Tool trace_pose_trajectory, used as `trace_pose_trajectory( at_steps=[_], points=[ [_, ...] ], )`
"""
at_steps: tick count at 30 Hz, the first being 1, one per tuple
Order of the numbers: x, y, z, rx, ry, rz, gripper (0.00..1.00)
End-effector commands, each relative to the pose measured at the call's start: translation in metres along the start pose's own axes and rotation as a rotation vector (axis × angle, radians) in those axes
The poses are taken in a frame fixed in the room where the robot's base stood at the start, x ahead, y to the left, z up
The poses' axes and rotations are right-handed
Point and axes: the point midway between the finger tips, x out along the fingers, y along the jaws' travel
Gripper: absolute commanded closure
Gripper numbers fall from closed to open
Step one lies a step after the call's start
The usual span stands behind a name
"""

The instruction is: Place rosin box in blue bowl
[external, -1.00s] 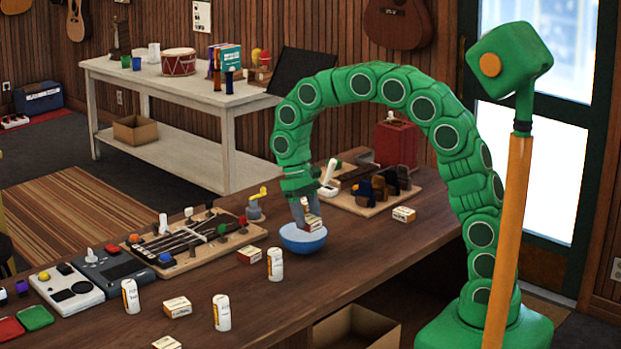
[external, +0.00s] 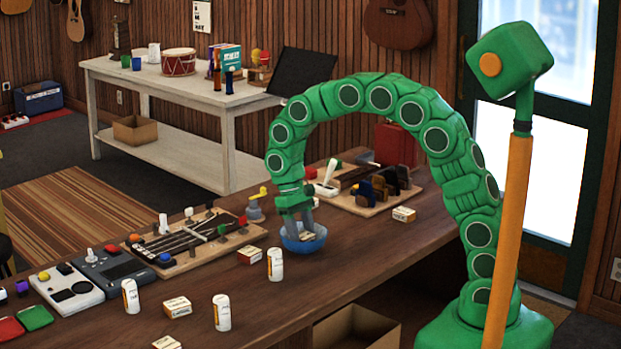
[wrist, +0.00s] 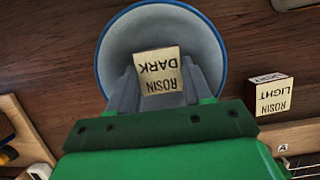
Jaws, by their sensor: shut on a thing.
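The blue bowl (external: 304,243) stands on the wooden bench below my arm. It also shows in the wrist view as a white-lined bowl with a blue rim (wrist: 222,52). My gripper (external: 304,232) points down into the bowl and is shut on a rosin box (wrist: 159,72) marked "ROSIN DARK". In the external view the held box (external: 307,236) shows low between the fingers, inside the bowl's rim. I cannot tell whether it touches the bowl's bottom. Another rosin box (wrist: 269,96), marked "ROSIN LIGHT", stands on the bench outside the bowl.
Several small boxes, such as one left of the bowl (external: 250,255) and one at the right (external: 404,214), lie on the bench. White cylinders (external: 275,264) stand in front. A fretboard panel (external: 195,238) lies left and a tool board (external: 365,197) behind right.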

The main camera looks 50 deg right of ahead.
Motion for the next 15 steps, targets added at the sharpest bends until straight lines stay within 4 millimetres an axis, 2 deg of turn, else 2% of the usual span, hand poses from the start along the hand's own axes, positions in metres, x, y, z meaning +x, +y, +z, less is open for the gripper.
trace_pose_trajectory(
  at_steps=[9,10,14,15],
  points=[
    [0.0068,0.0,-0.0025,0.0,0.0,0.0,0.84],
    [0.0064,-0.0001,-0.0025,0.0,0.001,0.0,0.46],
    [0.0062,0.0,-0.0024,0.0,0.001,0.0,0.26],
    [0.0062,0.0,-0.0024,0.0,0.001,0.0,0.25]
  ],
)
